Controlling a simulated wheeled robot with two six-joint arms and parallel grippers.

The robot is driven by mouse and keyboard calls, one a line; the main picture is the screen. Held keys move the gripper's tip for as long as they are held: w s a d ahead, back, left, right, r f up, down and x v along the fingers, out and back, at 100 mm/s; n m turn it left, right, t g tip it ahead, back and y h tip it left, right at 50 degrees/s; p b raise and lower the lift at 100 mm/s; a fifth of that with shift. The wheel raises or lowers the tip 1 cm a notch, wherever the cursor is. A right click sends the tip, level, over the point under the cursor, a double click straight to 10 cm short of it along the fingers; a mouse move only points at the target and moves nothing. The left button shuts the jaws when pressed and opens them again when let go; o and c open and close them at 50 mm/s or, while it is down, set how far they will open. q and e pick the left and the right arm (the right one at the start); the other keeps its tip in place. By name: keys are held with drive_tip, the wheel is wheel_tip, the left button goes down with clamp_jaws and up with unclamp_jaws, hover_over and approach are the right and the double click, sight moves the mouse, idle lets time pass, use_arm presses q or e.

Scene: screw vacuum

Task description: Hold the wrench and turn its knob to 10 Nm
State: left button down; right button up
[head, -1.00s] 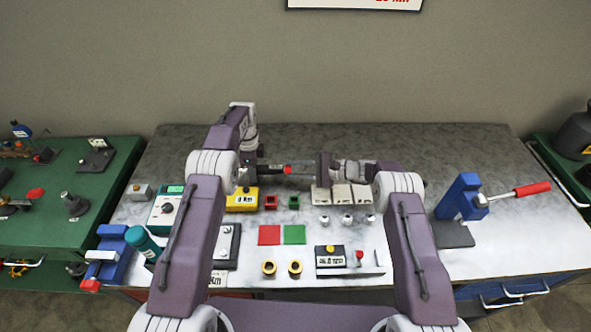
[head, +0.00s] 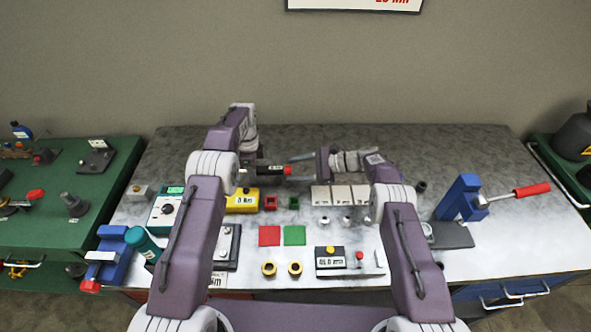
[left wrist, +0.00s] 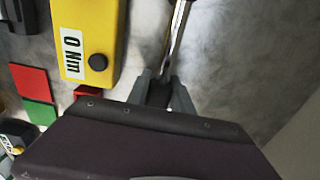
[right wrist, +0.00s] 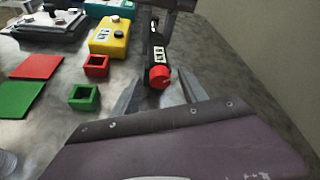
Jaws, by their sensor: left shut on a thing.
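The torque wrench has a black handle (head: 270,170) with a white label and a red end knob (head: 287,170). My left gripper (head: 247,172) is shut on the wrench and holds it roughly level over the back of the bench. In the left wrist view the silver shaft (left wrist: 178,35) runs up from the shut fingers (left wrist: 160,88). In the right wrist view the red knob (right wrist: 159,77) lies between the tips of my open right gripper (right wrist: 158,92), with a gap to each finger. The wrench label (right wrist: 158,56) is too small to read surely.
A yellow box (left wrist: 85,35) reads 0 Nm in the left wrist view. Red and green square holders (right wrist: 95,66), flat red and green pads (head: 269,235) and white blocks (head: 340,195) lie in front. A blue stand (head: 462,197) is at right. The bench back is mostly clear.

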drive_tip(key=v, duration=1.2)
